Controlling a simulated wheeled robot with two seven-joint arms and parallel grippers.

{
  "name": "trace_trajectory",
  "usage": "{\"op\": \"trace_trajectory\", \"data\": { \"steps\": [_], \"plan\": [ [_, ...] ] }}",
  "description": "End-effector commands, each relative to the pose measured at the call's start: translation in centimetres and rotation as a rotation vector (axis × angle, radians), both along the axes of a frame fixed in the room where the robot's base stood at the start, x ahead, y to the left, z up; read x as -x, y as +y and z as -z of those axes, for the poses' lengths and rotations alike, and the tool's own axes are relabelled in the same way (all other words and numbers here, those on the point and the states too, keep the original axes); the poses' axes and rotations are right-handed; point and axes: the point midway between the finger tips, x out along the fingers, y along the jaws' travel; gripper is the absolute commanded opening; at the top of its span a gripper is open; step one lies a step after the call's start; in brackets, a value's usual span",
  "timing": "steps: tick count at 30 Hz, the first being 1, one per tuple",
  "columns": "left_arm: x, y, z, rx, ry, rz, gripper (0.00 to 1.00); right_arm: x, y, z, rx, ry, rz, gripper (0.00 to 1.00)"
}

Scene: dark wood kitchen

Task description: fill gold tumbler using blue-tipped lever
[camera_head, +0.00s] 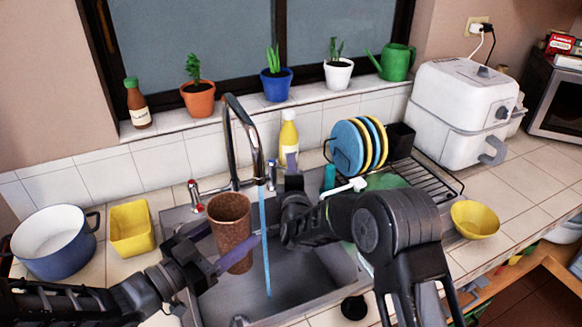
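The tumbler (229,222), brownish copper in colour, is upright above the left part of the sink. My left gripper (238,252) is shut around it, with a finger across its lower front. The chrome faucet (240,115) arches above, and a thin blue water stream (266,240) falls from its spout into the sink. The stream passes just right of the tumbler, apart from it in the picture. A red-tipped lever (195,193) shows left of the faucet.
The sink (315,285) lies below both grippers. A yellow container (132,228) and a blue pot (56,250) stand left. A yellow bottle (288,138), a dish rack (432,178) with plates and a yellow bowl (475,219) are right. Potted plants line the sill.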

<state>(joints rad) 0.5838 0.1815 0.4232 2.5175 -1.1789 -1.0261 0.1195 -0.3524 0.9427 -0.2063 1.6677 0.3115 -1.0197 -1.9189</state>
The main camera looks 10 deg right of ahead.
Motion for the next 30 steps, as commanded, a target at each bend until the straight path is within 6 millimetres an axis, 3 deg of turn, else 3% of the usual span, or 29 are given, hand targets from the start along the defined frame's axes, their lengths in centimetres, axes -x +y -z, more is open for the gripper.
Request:
{"op": "trace_trajectory", "data": {
  "steps": [11, 25, 30],
  "plan": [
    [-0.01, 0.00, -0.08, 0.001, -0.002, 0.000, 0.08, -0.75, -0.06, -0.02, 0.000, 0.000, 0.000, 0.38],
    [-0.01, 0.00, -0.07, 0.001, -0.002, 0.000, 0.08, -0.72, -0.06, -0.02, 0.000, 0.000, 0.000, 0.01],
    [-0.01, -0.02, -0.07, 0.001, -0.002, 0.000, 0.08, -0.72, -0.06, 0.00, 0.000, 0.000, 0.000, 0.00]
  ]
}}
